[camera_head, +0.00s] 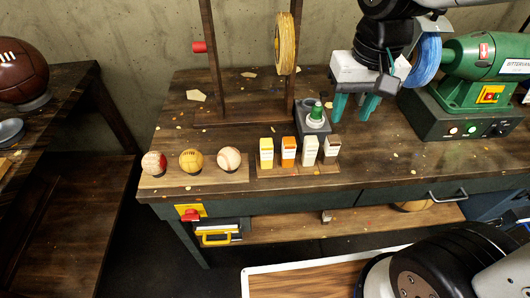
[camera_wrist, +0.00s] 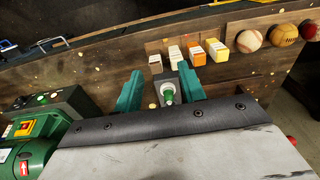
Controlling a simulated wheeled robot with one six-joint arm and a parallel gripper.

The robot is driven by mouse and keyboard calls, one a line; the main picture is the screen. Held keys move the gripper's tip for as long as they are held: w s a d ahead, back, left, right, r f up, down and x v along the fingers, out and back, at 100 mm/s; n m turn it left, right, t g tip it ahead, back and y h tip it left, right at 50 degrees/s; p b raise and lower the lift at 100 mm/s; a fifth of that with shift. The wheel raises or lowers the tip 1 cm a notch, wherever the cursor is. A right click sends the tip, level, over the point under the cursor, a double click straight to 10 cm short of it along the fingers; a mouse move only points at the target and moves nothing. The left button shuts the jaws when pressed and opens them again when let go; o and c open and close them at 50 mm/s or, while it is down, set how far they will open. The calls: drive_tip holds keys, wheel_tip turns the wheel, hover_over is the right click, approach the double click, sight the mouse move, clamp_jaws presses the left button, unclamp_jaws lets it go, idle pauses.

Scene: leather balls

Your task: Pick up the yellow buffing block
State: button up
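The yellow buffing block (camera_head: 266,160) stands at the left end of a row of blocks on a wooden strip at the bench's front. In the wrist view the yellow block (camera_wrist: 217,50) is at the right end of the row, beyond my fingertips. My gripper (camera_head: 354,106) hangs over the bench, right of and behind the row, fingers down. Its green fingers (camera_wrist: 160,86) are apart, with nothing held between them.
A grey fixture with a green-topped piece (camera_head: 315,112) stands between my gripper and the row. Three balls (camera_head: 191,161) sit on a board to the left. A wooden stand (camera_head: 240,118) rises behind. A green grinding machine (camera_head: 470,90) stands right.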

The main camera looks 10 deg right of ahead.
drive_tip(key=w+a+f, duration=0.4)
drive_tip(key=w+a, duration=0.1)
drive_tip(key=a, duration=0.1)
hover_over(266, 142)
drive_tip(key=shift+g, duration=0.4)
drive_tip(key=f, duration=0.7)
drive_tip(key=shift+d+f, duration=0.1)
drive_tip(key=shift+d, duration=0.2)
drive_tip(key=f, duration=0.8)
drive_tip(key=shift+a, duration=0.25)
drive_tip(key=shift+f, duration=0.25)
drive_tip(key=c, duration=0.6)
